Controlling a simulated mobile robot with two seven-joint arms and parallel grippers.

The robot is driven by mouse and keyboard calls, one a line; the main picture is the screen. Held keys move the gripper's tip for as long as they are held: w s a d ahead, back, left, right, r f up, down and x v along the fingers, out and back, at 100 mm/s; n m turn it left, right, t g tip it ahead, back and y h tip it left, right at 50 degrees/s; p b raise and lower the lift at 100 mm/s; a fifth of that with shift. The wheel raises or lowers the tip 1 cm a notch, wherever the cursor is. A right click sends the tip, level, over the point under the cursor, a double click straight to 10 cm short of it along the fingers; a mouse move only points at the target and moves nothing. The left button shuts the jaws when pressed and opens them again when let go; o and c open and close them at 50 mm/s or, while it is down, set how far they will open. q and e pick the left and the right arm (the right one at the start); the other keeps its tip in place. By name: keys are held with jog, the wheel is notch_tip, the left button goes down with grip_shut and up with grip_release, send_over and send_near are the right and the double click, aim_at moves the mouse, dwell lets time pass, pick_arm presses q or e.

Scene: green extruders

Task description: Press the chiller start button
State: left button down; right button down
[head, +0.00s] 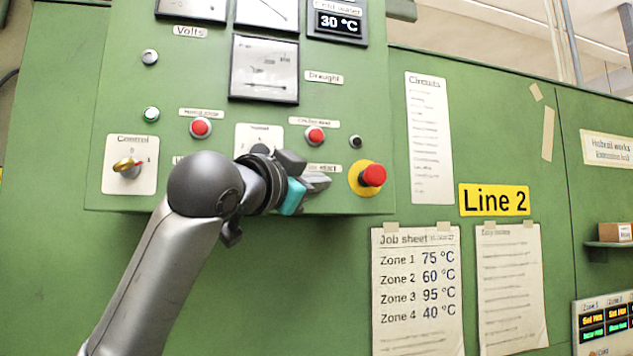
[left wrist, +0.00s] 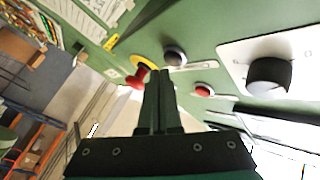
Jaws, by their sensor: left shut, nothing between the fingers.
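My left gripper (head: 318,182) is shut and empty, in front of the lower part of the green control panel. In the head view it hides the spot under a partly covered label ending in "start" (head: 325,168). In the left wrist view a round grey button (left wrist: 175,55) with a pale label beside it shows just past my fingertips (left wrist: 160,73). The fingertips appear close to it; I cannot tell whether they touch. A red button (head: 315,136) sits above this spot and also shows in the left wrist view (left wrist: 203,91). My right gripper is out of view.
A red emergency stop (head: 372,176) on a yellow ring is close to the right of my fingers. A black selector knob (left wrist: 268,76) is on the other side, mostly hidden in the head view. A key switch (head: 128,167) is at the panel's left.

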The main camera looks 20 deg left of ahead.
pick_arm(q)
jog(key=shift+w+a, duration=0.2)
jog(key=shift+w, duration=0.05)
jog(key=shift+w+a, duration=0.25)
jog(key=shift+w, duration=0.1)
dwell(0.7)
dwell(0.4)
jog(key=shift+s+d, duration=0.5)
jog(key=shift+s, duration=0.15)
jog(key=s+d, duration=0.2)
jog(key=s+b, duration=0.1)
jog(key=s, duration=0.1)
jog(key=shift+s+d, duration=0.1)
jog(key=shift+d, duration=0.3)
dwell(0.5)
